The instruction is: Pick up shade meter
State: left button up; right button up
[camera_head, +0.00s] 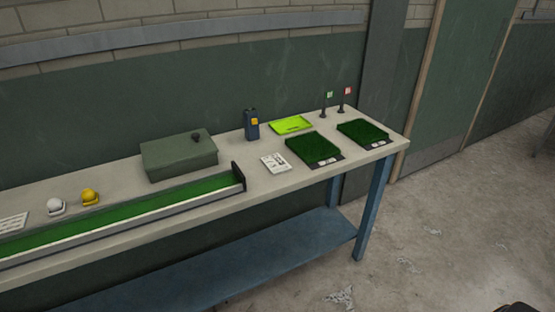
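A dark blue handheld device with a yellow patch (252,125), which looks like the shade meter, stands upright near the back edge of the workbench (295,185). It is between the grey-green box and the lime-green tray. No gripper is identifiable in the head view, and nothing touches the device.
A grey-green box (179,156) stands left of the device, a lime-green tray (291,125) right. Two turf samples (313,149) (363,133), a white card (274,163) and two small flags (330,95) (347,91) are farther right. A long turf channel (120,217) runs along the front; open floor (430,235) lies right.

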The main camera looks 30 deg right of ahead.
aim_at(251, 132)
jog(key=i+l+z, duration=0.15)
jog(key=z, duration=0.25)
jog(key=i+l+z, duration=0.15)
jog(key=z, duration=0.2)
jog(key=i+z, duration=0.25)
jog(key=z, duration=0.15)
jog(key=i+z, duration=0.2)
jog(key=z, duration=0.15)
